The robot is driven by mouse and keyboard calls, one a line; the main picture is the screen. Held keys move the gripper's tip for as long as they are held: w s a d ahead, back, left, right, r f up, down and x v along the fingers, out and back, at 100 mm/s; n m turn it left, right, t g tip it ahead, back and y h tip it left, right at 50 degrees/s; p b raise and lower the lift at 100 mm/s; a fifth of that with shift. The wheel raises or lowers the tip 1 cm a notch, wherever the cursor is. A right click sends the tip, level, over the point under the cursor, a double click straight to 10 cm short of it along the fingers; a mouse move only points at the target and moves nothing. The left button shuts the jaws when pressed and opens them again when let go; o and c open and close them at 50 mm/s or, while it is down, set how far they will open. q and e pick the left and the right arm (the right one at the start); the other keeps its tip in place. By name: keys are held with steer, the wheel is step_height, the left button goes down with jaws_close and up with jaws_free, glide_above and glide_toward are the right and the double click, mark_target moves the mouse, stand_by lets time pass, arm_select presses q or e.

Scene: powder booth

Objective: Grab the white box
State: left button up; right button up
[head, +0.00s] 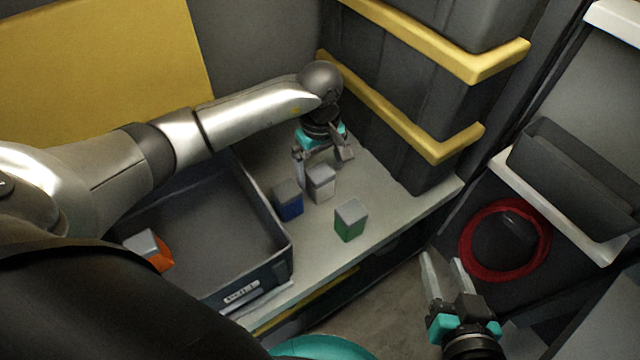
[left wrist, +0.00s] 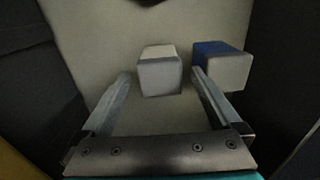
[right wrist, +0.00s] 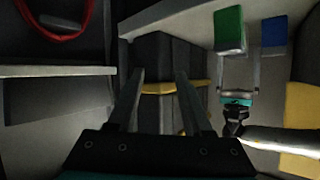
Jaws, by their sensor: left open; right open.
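The white box (head: 321,184) stands upright on the light shelf (head: 375,170), between a blue box (head: 288,202) and a green box (head: 350,221). My left gripper (head: 322,158) is open just behind the white box. In the left wrist view the white box (left wrist: 159,72) lies ahead, between the lines of the two open fingers (left wrist: 160,80), with the blue box (left wrist: 219,66) close to its right. My right gripper (head: 442,262) is open and empty, low at the right, away from the boxes; its fingers also show in the right wrist view (right wrist: 157,80).
A grey bin (head: 285,215) stands on the shelf left of the boxes, with an orange-and-grey box (head: 150,248) inside. A dark stacked case with yellow bands (head: 435,148) rises behind the shelf's right end. A red ring (head: 548,235) is at the far right.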

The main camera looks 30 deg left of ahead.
arm_select(q)
steer(key=shift+f, duration=0.75)
arm_select(e)
steer(key=shift+a+r+t+y, duration=0.3)
steer(key=shift+a+t, duration=0.25)
steer(key=shift+t, duration=0.05)
arm_select(q)
steer(key=c, duration=1.5)
